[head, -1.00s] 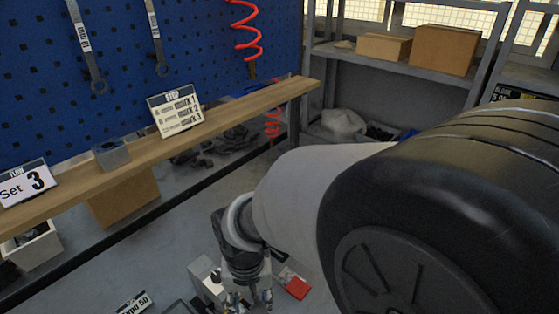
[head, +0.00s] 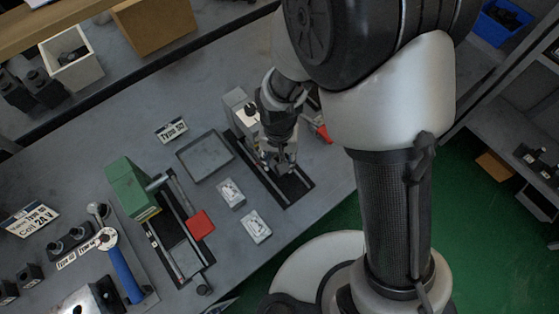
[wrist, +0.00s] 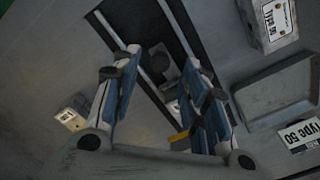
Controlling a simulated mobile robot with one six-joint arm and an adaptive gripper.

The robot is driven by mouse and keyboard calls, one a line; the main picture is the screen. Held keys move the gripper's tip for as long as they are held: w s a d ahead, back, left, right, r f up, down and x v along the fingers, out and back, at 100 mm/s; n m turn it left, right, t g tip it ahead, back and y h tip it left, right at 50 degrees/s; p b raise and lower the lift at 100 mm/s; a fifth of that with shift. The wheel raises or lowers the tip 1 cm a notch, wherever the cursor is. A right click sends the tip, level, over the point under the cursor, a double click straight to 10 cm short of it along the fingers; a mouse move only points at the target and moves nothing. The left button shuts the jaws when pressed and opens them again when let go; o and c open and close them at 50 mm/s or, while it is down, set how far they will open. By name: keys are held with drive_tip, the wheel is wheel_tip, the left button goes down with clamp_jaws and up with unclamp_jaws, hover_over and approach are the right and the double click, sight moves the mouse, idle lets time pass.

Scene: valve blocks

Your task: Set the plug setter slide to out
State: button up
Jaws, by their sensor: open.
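Two rail fixtures stand on the grey bench, and no label visible here names the plug setter. My gripper (head: 281,163) is over the one with a pale grey block (head: 238,104) and a black rail (head: 291,187). In the wrist view my open gripper (wrist: 161,57) has its fingers on either side of that rail. A grey slide piece with a round feature (wrist: 163,62) shows between the fingertips; I cannot tell whether they touch it. A red part (head: 322,132) beside this fixture is partly behind my arm.
A shallow grey tray (head: 206,157) lies left of the rail. Two small labelled blocks, one (head: 231,193) and another (head: 256,227), lie near it. A Type 50 card (head: 171,130) stands behind the tray. A blue-handled tool (head: 125,272) is at the lower left.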

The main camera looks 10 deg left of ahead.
drive_tip(key=shift+f+b, duration=0.35)
drive_tip(key=shift+f, duration=1.25)
clamp_jaws()
